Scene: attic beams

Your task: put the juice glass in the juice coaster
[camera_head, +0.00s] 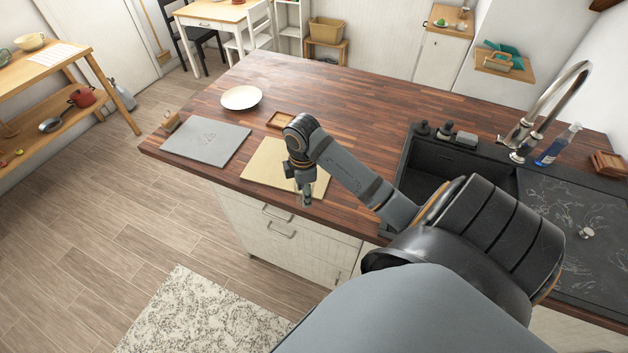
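My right arm comes in from the right, and its gripper (305,194) points down over the front edge of a yellow board on the wooden counter. The gripper is small and dark here, so I cannot tell whether its fingers are open or shut, or whether they hold anything. I cannot make out a juice glass. A small square wooden tray (281,120), possibly the juice coaster, lies on the counter behind the yellow board, partly near my arm's wrist. My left gripper is not in view.
The yellow board (262,168), a grey slab (205,142) and a white plate (241,97) lie on the counter (340,92). A black sink (455,160) with a tall faucet (545,105), a blue bottle (557,146) and stacked brown pieces (609,164) are at right. The counter's back middle is clear.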

